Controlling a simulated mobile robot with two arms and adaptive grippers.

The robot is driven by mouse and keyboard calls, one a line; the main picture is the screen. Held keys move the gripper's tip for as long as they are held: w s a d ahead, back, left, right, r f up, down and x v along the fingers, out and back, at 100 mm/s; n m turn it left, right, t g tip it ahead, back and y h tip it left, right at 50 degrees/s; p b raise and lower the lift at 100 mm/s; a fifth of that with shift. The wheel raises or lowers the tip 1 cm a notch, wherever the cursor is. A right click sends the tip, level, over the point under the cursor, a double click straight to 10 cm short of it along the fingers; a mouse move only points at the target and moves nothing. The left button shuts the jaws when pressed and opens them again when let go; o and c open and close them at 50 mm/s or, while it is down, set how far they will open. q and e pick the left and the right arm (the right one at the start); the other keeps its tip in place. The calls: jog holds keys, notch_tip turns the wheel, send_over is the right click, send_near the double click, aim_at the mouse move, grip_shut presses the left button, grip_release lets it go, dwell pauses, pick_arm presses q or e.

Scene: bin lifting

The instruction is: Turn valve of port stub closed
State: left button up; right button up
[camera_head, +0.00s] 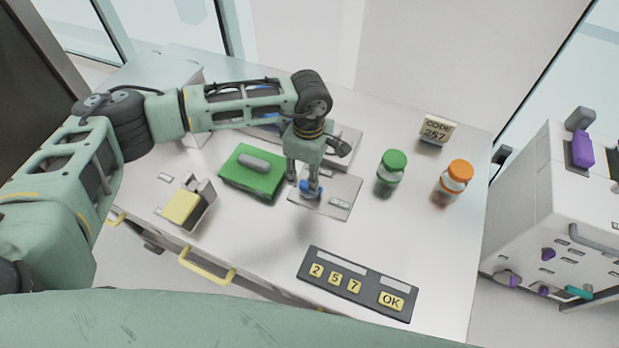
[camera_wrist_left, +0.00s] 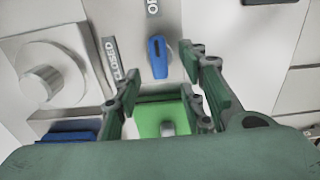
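The port stub's plate (camera_head: 336,207) lies flat on the white table with a small blue valve handle (camera_head: 311,192) on it. In the left wrist view the blue handle (camera_wrist_left: 158,57) stands lengthwise, its dark mark toward a partly cut-off label (camera_wrist_left: 152,6) at the top. A CLOSED label (camera_wrist_left: 113,58) is to its left. My left gripper (camera_head: 302,183) points down at the plate. Its two fingers (camera_wrist_left: 162,92) are apart, with the handle showing in the gap between them, not visibly gripped. Contact cannot be told. My right gripper is not in view.
A green case (camera_head: 238,180) and a yellow-faced block (camera_head: 181,207) are left of the plate. Green-capped (camera_head: 391,165) and orange-capped (camera_head: 457,178) bottles stand right. A CODE 257 sign (camera_head: 437,130) is behind them. A keypad (camera_head: 357,285) lies in front.

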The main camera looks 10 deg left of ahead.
pick_arm(q)
jog(key=shift+f+p, duration=0.6)
jog(key=shift+f, duration=1.75)
jog(key=shift+c, duration=0.3)
grip_shut()
